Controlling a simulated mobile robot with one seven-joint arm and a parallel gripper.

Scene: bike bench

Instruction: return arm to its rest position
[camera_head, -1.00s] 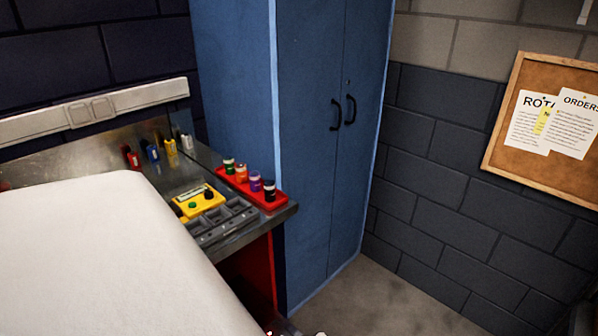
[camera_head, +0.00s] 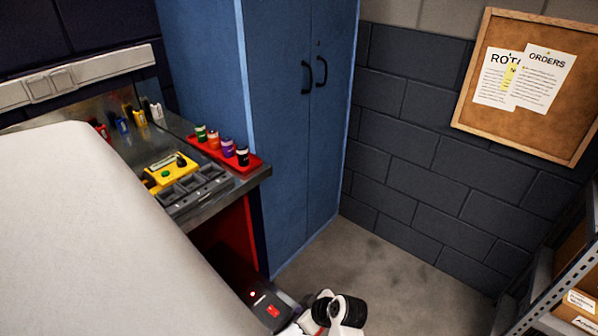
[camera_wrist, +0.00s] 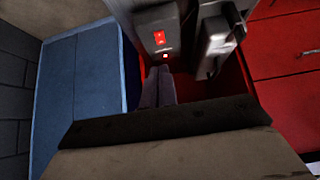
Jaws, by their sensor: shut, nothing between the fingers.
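My gripper (camera_wrist: 160,75) shows in the wrist view, with its two grey fingers side by side, shut and empty. A dark bar across the picture hides the base of the fingers. Beyond the fingertips is a dark box with a red switch (camera_wrist: 158,38); I cannot tell how far apart they are. In the head view my white and black arm links show at the bottom edge, and the gripper itself is out of sight there.
The metal workbench (camera_head: 255,180) bears a red tray (camera_head: 250,164) of small pots and a yellow device (camera_head: 170,170). A blue cabinet (camera_head: 280,130) stands beside it. A shelf rack (camera_head: 565,280) is at the lower right. The floor (camera_head: 380,255) between them is clear.

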